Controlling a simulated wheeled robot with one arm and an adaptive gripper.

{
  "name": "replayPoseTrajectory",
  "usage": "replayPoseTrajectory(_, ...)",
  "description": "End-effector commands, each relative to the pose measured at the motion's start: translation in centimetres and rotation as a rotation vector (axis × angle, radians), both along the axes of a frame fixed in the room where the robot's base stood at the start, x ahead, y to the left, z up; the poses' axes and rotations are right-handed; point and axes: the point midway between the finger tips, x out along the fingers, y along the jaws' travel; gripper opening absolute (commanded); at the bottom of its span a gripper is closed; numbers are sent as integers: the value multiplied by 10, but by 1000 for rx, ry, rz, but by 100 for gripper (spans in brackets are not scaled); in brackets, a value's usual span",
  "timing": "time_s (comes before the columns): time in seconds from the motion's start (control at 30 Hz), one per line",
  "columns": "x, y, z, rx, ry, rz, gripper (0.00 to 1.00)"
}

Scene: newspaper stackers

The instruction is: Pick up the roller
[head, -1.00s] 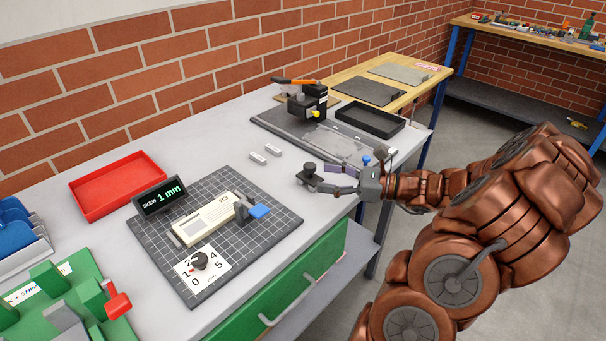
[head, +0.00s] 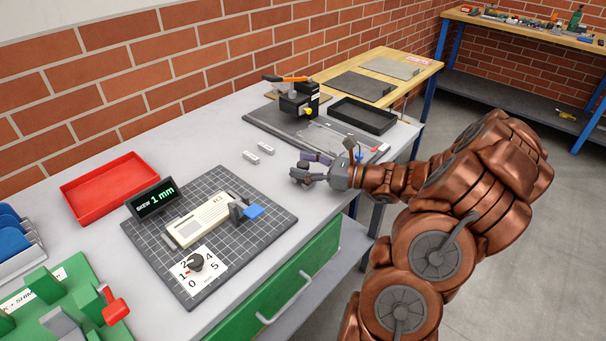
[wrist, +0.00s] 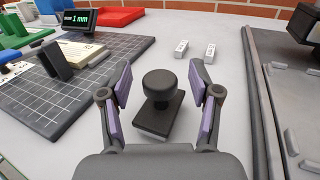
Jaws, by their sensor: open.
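A dark round knob on a dark rectangular block, the likeliest roller (wrist: 160,100), stands upright on the grey table in the wrist view. No other thing in view looks more like a roller. My gripper (wrist: 160,84) is open, with one purple-padded finger on each side of the knobbed block. Gaps show between the pads and the knob, so nothing is held. In the head view my gripper (head: 312,168) is low over the table near its front edge, and its fingers partly hide the block.
Two small white blocks (head: 258,153) lie just behind. A dark gridded board (head: 240,238) with a cream device is at left. A black press with an orange handle (head: 298,98) and a black tray (head: 362,115) stand beyond. A red tray (head: 108,187) is at far left.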

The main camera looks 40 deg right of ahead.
Motion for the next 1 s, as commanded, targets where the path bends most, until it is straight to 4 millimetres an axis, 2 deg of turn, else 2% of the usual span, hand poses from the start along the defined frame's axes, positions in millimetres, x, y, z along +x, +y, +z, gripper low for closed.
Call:
replayPoseTrajectory(0.27, 2, 1, 0, 0, -1, 0, 63)
replayPoseTrajectory(0.87, 2, 2, 0, 0, -1, 0, 0)
replayPoseTrajectory(1.0, 2, 1, 1, 0, -2, 0, 0)
